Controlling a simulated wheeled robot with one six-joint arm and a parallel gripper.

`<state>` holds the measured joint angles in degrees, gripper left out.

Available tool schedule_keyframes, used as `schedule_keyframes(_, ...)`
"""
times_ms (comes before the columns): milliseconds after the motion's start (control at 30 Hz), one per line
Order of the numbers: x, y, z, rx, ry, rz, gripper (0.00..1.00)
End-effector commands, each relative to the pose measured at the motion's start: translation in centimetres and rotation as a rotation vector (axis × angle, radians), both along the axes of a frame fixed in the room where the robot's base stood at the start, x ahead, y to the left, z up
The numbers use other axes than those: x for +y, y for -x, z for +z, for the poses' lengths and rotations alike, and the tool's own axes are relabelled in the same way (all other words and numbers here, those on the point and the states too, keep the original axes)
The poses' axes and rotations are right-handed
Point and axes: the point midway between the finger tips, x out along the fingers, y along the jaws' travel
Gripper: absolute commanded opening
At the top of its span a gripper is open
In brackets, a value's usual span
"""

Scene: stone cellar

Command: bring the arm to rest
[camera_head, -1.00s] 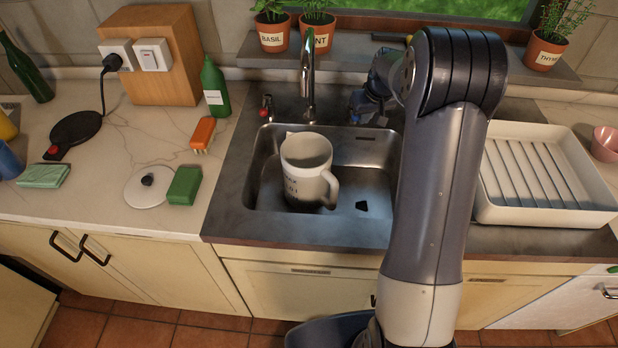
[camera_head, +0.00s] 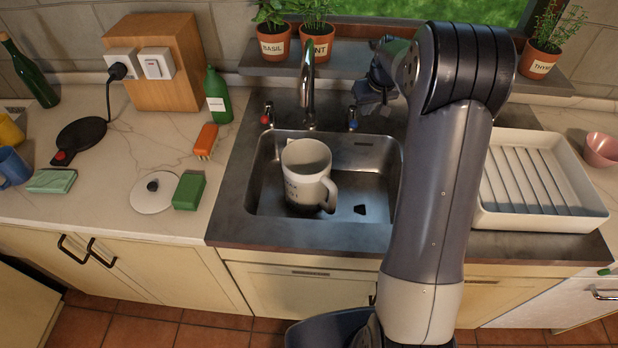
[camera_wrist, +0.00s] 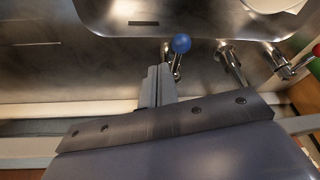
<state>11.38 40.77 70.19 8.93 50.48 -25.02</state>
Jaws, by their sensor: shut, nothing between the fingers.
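My gripper (camera_head: 374,94) is raised behind the sink, right of the steel faucet (camera_head: 308,88), just above and beside the blue-topped tap (camera_head: 352,117). In the wrist view my gripper's fingers (camera_wrist: 158,84) are shut together with nothing between them. The blue knob (camera_wrist: 181,43) shows just beyond the fingertips there; a small gap seems to separate them. My arm is bent, its elbow high on the right of the head view, hiding part of the sink's right side and the counter.
A white jug (camera_head: 306,176) stands in the sink (camera_head: 345,226). A red-topped tap (camera_head: 267,115) is left of the faucet. Potted herbs (camera_head: 273,42) line the sill (camera_head: 365,68) close behind my gripper. A white drying tray (camera_head: 540,221) lies right of my arm.

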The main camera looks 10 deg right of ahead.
Motion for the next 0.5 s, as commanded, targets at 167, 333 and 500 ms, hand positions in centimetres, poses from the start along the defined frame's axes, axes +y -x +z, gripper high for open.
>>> schedule_keyframes(167,-0.12,0.04,1.42,0.001,0.0,0.0,0.0)
schedule_keyframes(333,-0.12,0.04,1.28,0.001,0.0,0.0,0.0)
schedule_keyframes(500,-0.11,0.05,1.04,0.001,0.0,0.0,0.0)
